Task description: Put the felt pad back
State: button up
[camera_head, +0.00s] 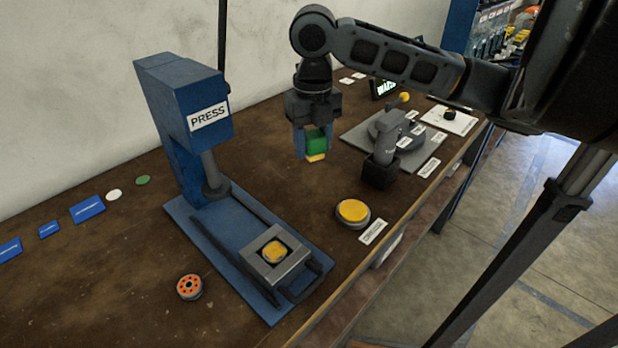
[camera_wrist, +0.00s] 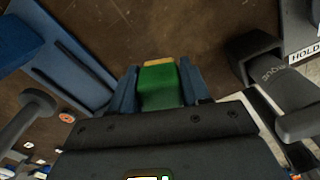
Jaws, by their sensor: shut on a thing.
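My gripper (camera_head: 314,147) hangs pointing down above the bench, between the press and the grey fixture. Its blue fingers are shut on a green block (camera_head: 316,138) with a yellow layer at its lower end. In the wrist view the green block (camera_wrist: 160,86) sits between both fingers, its yellow edge at the far end. I cannot tell for sure which thing is the felt pad; the block's yellow layer may be it. A yellow round-topped piece (camera_head: 352,211) stands on the bench, and a yellow piece (camera_head: 274,252) sits in the press's metal holder.
The blue press (camera_head: 185,105) stands left of my gripper, its base reaching forward. A grey fixture with a black cup (camera_head: 379,172) is to the right. An orange disc (camera_head: 189,287), white disc (camera_head: 114,195) and green disc (camera_head: 143,180) lie left. Bare bench lies below my gripper.

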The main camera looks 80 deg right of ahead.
aim_at(313, 132)
notch_tip(313, 132, down, 8)
jog(key=shift+f, duration=0.2)
dwell(0.3)
jog(key=shift+f, duration=0.15)
jog(key=o, duration=1)
notch_tip(313, 132, up, 12)
jog(key=shift+r, duration=0.15)
